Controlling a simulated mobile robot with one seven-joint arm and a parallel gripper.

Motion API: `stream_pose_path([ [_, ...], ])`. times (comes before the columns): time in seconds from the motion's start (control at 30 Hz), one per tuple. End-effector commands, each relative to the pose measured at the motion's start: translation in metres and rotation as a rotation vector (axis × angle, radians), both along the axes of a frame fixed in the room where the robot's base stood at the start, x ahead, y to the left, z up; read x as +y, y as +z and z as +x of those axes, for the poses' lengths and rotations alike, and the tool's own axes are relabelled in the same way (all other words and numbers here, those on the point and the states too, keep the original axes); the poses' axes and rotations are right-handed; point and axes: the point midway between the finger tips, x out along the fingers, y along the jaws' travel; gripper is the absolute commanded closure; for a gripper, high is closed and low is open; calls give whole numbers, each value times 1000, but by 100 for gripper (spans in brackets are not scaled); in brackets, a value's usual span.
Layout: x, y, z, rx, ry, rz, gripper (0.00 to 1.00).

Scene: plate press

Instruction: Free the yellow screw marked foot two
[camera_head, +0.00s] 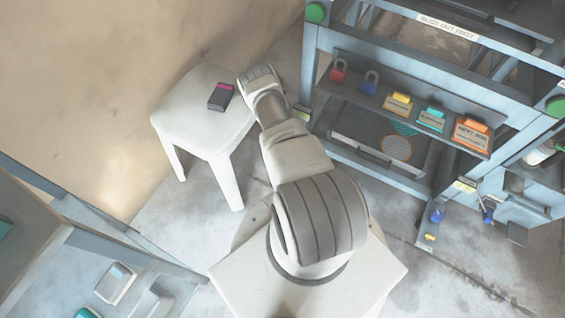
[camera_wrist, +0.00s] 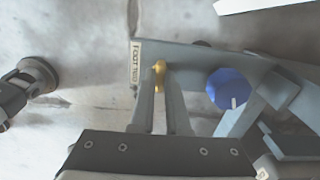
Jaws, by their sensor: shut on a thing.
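In the wrist view a yellow screw (camera_wrist: 159,68) stands at a grey-blue metal foot plate (camera_wrist: 190,58). A label reading "FOOT TWO" (camera_wrist: 136,65) is on the plate just left of the screw. My gripper (camera_wrist: 160,76) is shut on this screw, one finger on each side, and the fingers hide part of it. In the head view my arm reaches to the left side of the press frame (camera_head: 311,50); the fingers and this screw are hidden there.
A round blue knob (camera_wrist: 228,88) sits close right of my fingers. A white stool (camera_head: 190,125) with a dark box (camera_head: 220,97) stands left of my arm. Another yellow piece (camera_head: 430,237) shows at the press's near foot. The press shelf holds padlocks (camera_head: 338,72) and coloured tags (camera_head: 397,104).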

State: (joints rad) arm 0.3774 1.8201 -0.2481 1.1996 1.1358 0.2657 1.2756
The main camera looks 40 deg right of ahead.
Motion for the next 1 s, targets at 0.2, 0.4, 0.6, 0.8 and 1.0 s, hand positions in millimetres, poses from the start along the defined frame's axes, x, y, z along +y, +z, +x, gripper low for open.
stream_pose_path([
  [0.2,0,0,0,-1,115,0,100],
  [0.4,0,0,0,-1,289,0,100],
  [0.6,0,0,0,-1,480,0,100],
  [0.8,0,0,0,0,671,0,100],
  [1.0,-1,0,0,-1,862,-1,100],
])
